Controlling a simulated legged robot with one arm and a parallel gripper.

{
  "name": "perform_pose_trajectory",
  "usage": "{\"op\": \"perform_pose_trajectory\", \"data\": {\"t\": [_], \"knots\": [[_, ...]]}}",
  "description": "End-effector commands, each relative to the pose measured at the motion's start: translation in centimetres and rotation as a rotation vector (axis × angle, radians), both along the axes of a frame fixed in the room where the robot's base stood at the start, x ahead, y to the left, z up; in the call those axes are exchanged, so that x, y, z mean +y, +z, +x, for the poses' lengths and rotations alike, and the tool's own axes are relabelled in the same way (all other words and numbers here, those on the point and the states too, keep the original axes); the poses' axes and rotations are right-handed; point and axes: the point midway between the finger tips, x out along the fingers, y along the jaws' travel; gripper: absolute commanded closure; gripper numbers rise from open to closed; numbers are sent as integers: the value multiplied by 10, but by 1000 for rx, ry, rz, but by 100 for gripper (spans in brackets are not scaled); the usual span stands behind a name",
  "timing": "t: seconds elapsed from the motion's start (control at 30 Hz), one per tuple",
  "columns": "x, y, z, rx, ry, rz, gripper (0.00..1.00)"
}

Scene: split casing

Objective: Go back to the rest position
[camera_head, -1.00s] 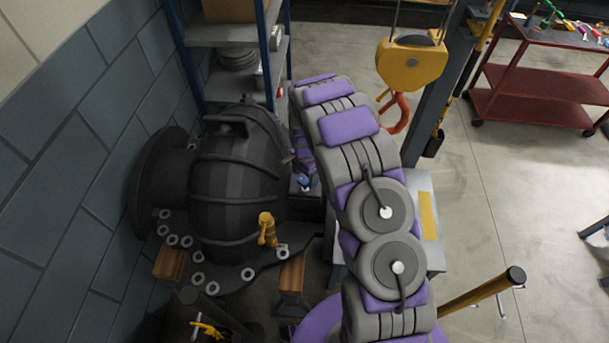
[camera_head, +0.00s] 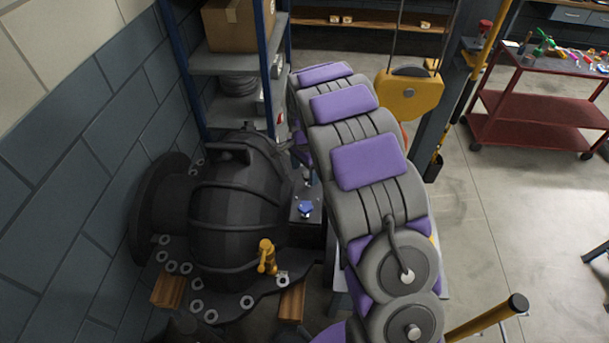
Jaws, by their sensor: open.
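My purple and grey arm rises from the bottom right of the head view and bends over at the top. Its far end drops behind the upper links, where only small purple and grey parts show. My gripper itself is hidden there. The black rounded casing (camera_head: 238,200) stands left of my arm, with a wide flange facing the left wall. Its lower rim carries several pale rings (camera_head: 196,306) and a small brass-coloured fitting (camera_head: 266,257). A small blue part (camera_head: 304,208) sits on a dark surface between the casing and my arm.
A yellow hoist block (camera_head: 409,92) hangs close behind my arm on the right. Shelving (camera_head: 225,60) with a cardboard box (camera_head: 238,24) stands behind the casing. A red tool cart (camera_head: 535,105) is at the far right. Open floor (camera_head: 500,210) lies right of my arm.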

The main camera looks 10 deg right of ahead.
Motion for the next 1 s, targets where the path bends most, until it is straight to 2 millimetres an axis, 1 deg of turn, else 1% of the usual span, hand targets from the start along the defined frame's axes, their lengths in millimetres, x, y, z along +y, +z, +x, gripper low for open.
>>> {"op": "perform_pose_trajectory", "data": {"t": [0.5,0.63,0.67,0.77,0.8,0.87,1.0], "knots": [[0,1,0,0,0,0,22],[-2,9,-7,0,20,-4,22],[-2,13,-11,1,29,-5,22],[-6,28,-31,11,80,-11,22],[-7,37,-41,13,107,-15,22],[-9,48,-57,23,150,-18,22],[-12,72,-97,38,253,-18,22]]}}
